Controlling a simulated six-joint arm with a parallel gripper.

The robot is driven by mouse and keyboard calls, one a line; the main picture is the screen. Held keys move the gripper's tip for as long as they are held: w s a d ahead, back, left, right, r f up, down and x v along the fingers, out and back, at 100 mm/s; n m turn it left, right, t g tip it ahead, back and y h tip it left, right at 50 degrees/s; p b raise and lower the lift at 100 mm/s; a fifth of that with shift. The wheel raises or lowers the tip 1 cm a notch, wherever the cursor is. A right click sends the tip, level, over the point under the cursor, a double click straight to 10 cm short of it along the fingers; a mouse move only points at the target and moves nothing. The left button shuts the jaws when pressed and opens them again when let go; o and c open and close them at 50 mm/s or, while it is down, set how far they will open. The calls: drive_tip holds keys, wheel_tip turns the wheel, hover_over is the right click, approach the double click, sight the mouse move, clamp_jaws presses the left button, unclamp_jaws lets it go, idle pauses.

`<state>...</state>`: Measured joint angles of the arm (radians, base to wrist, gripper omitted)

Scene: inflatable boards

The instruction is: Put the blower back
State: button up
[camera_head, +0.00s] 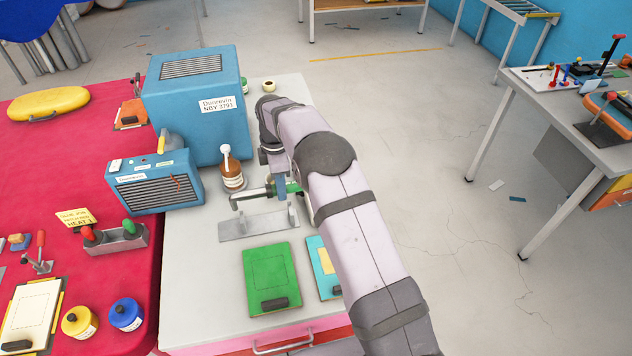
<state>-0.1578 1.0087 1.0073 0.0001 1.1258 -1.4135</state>
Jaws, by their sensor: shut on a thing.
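The blower, a tool with a green body and a dark bent metal nozzle (252,193), is at the front of my arm over the grey bench top. My gripper (280,184) is shut on its green part; the wrist and forearm hide much of the grip and the tool's right end. The nozzle points left and its tip bends down. A grey metal stand (245,228) with upright prongs lies just below the blower in the picture. I cannot tell whether the blower touches it.
A brown bottle with a white nozzle (232,177) stands close left of the blower. A large blue machine (202,105) and a smaller blue unit (155,184) stand behind and left. A green board (271,278) and a blue board (321,268) lie in front, the latter partly under my arm.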

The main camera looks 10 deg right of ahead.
sight(264, 187)
drive_tip(key=a, duration=0.1)
drive_tip(key=a+f, duration=0.1)
drive_tip(key=a, duration=0.2)
drive_tip(key=shift+w+a+f, duration=0.2)
drive_tip(key=shift+a+f, duration=0.05)
drive_tip(key=shift+a, duration=0.05)
drive_tip(key=shift+f+b, duration=0.2)
drive_tip(key=shift+b, duration=0.15)
drive_tip(key=shift+f+b, duration=2.05)
drive_tip(key=shift+f, duration=1.15)
drive_tip(key=shift+f+b, duration=0.3)
drive_tip(key=shift+f, duration=0.35)
idle(0.4)
drive_tip(key=o, duration=1.6)
drive_tip(key=shift+s, duration=0.1)
